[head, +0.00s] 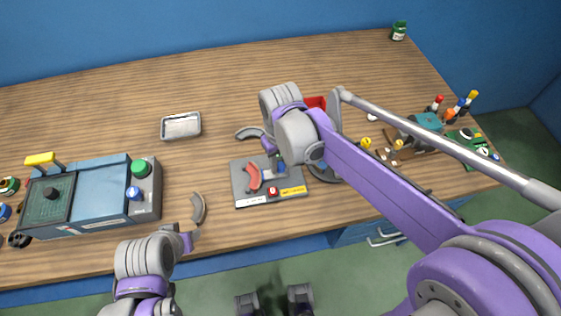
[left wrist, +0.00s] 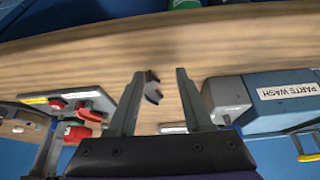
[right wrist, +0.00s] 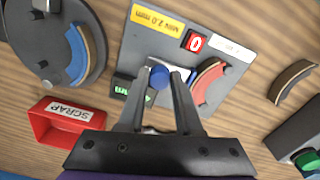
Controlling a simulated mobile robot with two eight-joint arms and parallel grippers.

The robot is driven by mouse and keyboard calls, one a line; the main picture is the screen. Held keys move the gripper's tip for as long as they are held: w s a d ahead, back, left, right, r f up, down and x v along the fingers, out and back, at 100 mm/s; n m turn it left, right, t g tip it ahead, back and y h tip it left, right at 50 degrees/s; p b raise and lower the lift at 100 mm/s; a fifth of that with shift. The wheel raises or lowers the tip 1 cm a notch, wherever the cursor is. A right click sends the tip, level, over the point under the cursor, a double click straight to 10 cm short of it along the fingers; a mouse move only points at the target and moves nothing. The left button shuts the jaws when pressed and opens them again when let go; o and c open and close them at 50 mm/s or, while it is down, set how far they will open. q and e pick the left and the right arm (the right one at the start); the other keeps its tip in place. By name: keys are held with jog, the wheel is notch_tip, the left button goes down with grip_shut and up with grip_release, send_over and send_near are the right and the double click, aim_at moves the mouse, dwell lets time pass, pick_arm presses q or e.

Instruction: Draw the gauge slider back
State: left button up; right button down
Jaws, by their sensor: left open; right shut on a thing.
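The gauge is a grey plate (head: 242,184) on the bench, with a yellow "MIN 2.0 mm" label and a red button (right wrist: 195,42). A red curved shoe (right wrist: 209,84) lies on it; it also shows in the head view (head: 254,176). The slider's blue knob (right wrist: 159,76) is between the fingertips of my right gripper (right wrist: 161,80), which is shut on it beside the shoe. In the head view my right wrist partly hides the gauge's far side. My left gripper (left wrist: 158,75) is open and empty, above the bench near a loose grey curved shoe (left wrist: 152,90).
The blue parts washer (head: 100,188) stands at the left. A metal tray (head: 181,126) lies behind. A red scrap bin (right wrist: 42,122) and a round grey stand with a blue shoe (right wrist: 76,52) are beside the gauge. Tools and bottles crowd the right end.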

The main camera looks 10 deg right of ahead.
dwell(0.5)
jog(key=d, duration=0.4)
jog(key=shift+w+d, duration=0.1)
pick_arm(q)
jog(key=shift+a, duration=0.1)
pick_arm(e)
jog(key=c, duration=0.9)
grip_release()
pick_arm(q)
jog(key=shift+d, duration=0.2)
pick_arm(e)
jog(key=o, duration=0.3)
jog(key=shift+d, duration=0.1)
pick_arm(q)
jog(key=shift+a, duration=0.1)
jog(key=shift+w+r+p, duration=0.15)
jog(key=shift+r+p, duration=0.3)
jog(key=shift+r, duration=0.1)
pick_arm(e)
notch_tip(320, 180, up, 11)
jog(key=shift+f, duration=0.1)
